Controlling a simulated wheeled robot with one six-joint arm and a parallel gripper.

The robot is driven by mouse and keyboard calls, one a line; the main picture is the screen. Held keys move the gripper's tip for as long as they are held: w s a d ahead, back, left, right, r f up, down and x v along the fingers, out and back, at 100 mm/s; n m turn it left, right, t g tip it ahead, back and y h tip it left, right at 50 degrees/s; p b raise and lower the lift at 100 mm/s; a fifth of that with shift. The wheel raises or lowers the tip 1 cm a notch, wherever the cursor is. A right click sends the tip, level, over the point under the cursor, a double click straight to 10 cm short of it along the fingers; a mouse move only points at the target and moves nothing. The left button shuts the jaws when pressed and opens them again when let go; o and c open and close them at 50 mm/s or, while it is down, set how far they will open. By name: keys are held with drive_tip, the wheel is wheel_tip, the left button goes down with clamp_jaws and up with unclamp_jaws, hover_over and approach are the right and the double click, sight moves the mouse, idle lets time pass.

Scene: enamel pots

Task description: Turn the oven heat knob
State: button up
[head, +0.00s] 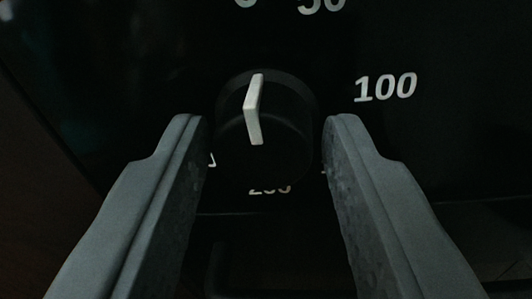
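The oven heat knob (285,148) is a round black knob with a raised white pointer (253,110). It sits on a black panel, in the middle of the head view. The pointer's upper end points up, tilted very slightly right. My gripper (264,128) is open, with one grey finger to the left of the knob and one to the right. A dark gap shows between the knob and each fingertip. The fingers hide part of the dial markings.
White dial numbers surround the knob on the black panel (455,140): "50" (321,5) above and "100" (386,87) to the right. A number below the knob (269,190) is partly hidden. A dark brown surface (35,190) lies at the left.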

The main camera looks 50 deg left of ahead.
drive_tip(key=c, duration=0.5)
drive_tip(key=shift+c, duration=0.2)
drive_tip(key=shift+m, duration=0.3)
drive_tip(key=m, duration=0.6)
drive_tip(key=m+t, duration=0.1)
drive_tip(key=m, duration=0.6)
drive_tip(key=shift+f, duration=0.1)
drive_tip(key=m, duration=0.8)
drive_tip(key=shift+s+a+t+h, duration=0.1)
drive_tip(key=shift+t+h, duration=0.2)
drive_tip(key=m, duration=0.6)
drive_tip(key=shift+h, duration=0.4)
drive_tip(key=shift+m, duration=0.4)
